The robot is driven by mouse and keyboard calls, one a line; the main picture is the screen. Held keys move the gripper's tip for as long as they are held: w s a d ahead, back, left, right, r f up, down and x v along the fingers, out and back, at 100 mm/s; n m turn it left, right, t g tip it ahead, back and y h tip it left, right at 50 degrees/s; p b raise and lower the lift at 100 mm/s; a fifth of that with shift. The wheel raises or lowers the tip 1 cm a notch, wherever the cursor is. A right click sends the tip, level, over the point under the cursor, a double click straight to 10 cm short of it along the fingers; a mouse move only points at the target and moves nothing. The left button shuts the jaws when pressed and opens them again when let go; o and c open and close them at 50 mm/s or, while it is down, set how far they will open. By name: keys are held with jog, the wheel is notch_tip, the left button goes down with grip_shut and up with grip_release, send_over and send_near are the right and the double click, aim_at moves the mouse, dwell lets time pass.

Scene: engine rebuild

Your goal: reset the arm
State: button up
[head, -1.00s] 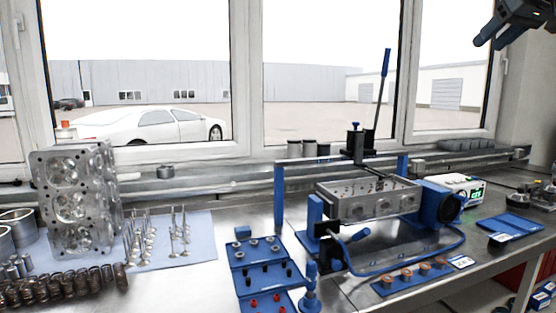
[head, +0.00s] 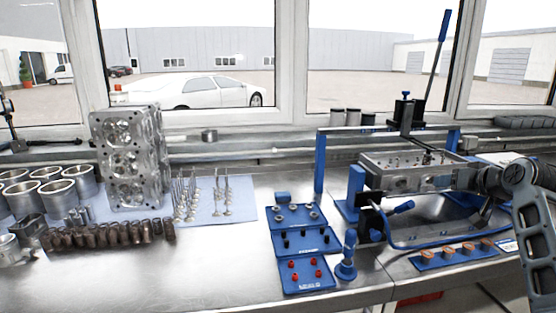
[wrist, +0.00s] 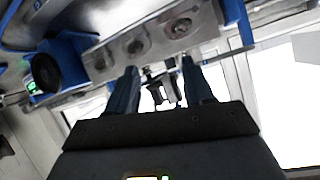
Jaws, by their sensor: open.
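In the wrist view a metal cylinder head (wrist: 140,45) with round ports lies beyond the fingertips; I cannot tell the gap. In the head view my arm reaches in from the right edge, partly in front of the fixture's right end. The gripper is not clearly made out there. The cylinder head (head: 402,178) sits in a blue bench fixture (head: 320,165) with a raised lever (head: 437,60).
A blue parts tray (head: 302,243) stands left of the fixture. An upright engine head (head: 127,160), springs (head: 110,234), valves (head: 222,195) and cylinder sleeves (head: 60,193) fill the left. A blue strip with copper-coloured parts (head: 455,254) lies in front. The bench's front left is clear.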

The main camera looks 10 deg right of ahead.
jog(key=s+a+f, duration=0.1)
jog(key=a+f, duration=0.1)
jog(key=f, duration=0.2)
jog(key=s+a+f, duration=0.2)
jog(key=a+f, duration=0.1)
jog(key=s+a+f, duration=0.2)
jog(key=a+f, duration=0.1)
jog(key=f, duration=0.1)
jog(key=shift+f, duration=0.3)
jog(key=s+a+f, duration=0.4)
jog(key=s+a, duration=0.2)
jog(key=s, duration=0.4)
jog(key=s+a+f, duration=0.5)
jog(key=s+a, duration=0.1)
jog(key=s, duration=0.4)
jog(key=s+a+f, duration=0.4)
jog(key=s+a, duration=0.2)
jog(key=s, duration=0.4)
jog(key=s+a+r+n, duration=0.1)
jog(key=s+r, duration=0.3)
jog(key=s, duration=0.3)
jog(key=s+a+r+n+t, duration=0.1)
jog(key=s+a+r, duration=0.1)
jog(key=s+r, duration=0.3)
jog(key=s+a+r+n+t+y, duration=0.1)
jog(key=s+r, duration=0.3)
jog(key=s, duration=0.7)
jog(key=shift+a+r+n, duration=0.2)
jog(key=shift+a+n, duration=0.1)
jog(key=shift+a, duration=0.1)
